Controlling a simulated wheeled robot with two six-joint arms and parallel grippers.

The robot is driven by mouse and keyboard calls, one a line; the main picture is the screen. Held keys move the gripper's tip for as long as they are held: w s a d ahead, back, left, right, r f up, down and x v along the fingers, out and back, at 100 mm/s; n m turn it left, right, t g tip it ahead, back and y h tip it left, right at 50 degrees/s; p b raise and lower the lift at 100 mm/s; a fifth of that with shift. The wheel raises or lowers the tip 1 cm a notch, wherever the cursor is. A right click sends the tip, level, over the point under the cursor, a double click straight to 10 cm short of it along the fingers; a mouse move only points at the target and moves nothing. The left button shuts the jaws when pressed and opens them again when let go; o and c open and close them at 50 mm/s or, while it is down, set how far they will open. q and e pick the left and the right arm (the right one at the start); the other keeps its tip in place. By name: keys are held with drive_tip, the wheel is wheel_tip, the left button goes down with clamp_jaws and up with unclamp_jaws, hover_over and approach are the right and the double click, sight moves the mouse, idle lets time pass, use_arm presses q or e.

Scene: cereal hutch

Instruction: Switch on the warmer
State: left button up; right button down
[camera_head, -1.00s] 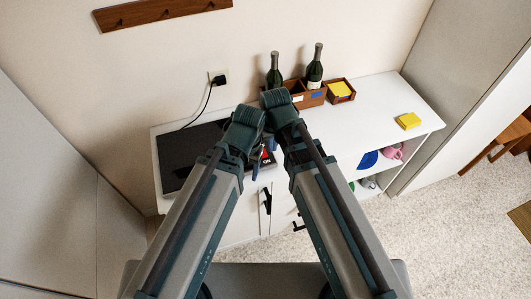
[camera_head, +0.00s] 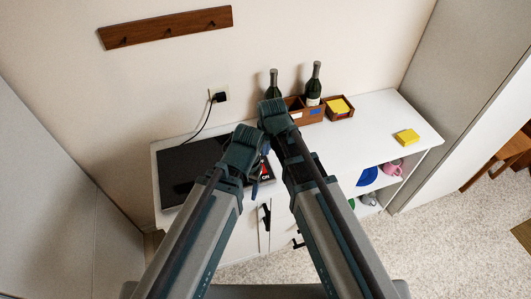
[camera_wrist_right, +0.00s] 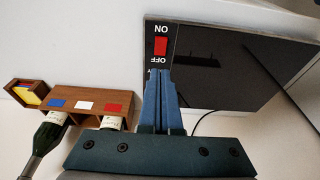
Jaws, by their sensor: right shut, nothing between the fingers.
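The warmer is a flat black plate (camera_head: 185,170) on the left of the white counter. In the right wrist view its dark plate (camera_wrist_right: 235,68) carries a red switch (camera_wrist_right: 160,46) on a black strip. The lettering ON and OFF appears upside down there. My right gripper (camera_wrist_right: 164,73) is shut and empty; its blue fingertips overlap the strip by the OFF label, just below the switch in the picture. Contact cannot be told. In the head view my right gripper (camera_head: 266,147) is partly hidden by my arms. My left gripper (camera_head: 255,188) is mostly hidden, near the counter's front edge.
A wooden box (camera_head: 312,115) with two bottles (camera_head: 314,85) stands right of my right arm. A smaller box (camera_head: 340,108) holds yellow items. A yellow block (camera_head: 406,137) lies on the right counter. The counter (camera_head: 365,125) between is clear. A black plug (camera_head: 220,97) is in the wall.

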sight(264, 171)
drive_tip(key=b+x, duration=0.7)
drive_tip(key=s+b+x, duration=0.1)
drive_tip(key=b+x, duration=0.2)
drive_tip(key=x, duration=0.1)
drive_tip(key=shift+d+f, duration=0.15)
drive_tip(key=shift+f, duration=0.1)
drive_tip(key=shift+f+b, duration=0.45)
drive_tip(key=shift+b, duration=0.2)
drive_tip(key=shift+s+f+b, duration=0.2)
drive_tip(key=shift+f+b, duration=0.15)
drive_tip(key=shift+w+r, duration=0.15)
drive_tip(key=shift+w+r+p, duration=0.3)
drive_tip(key=shift+w+p, duration=0.15)
drive_tip(key=shift+w, duration=0.15)
drive_tip(key=shift+r, duration=0.1)
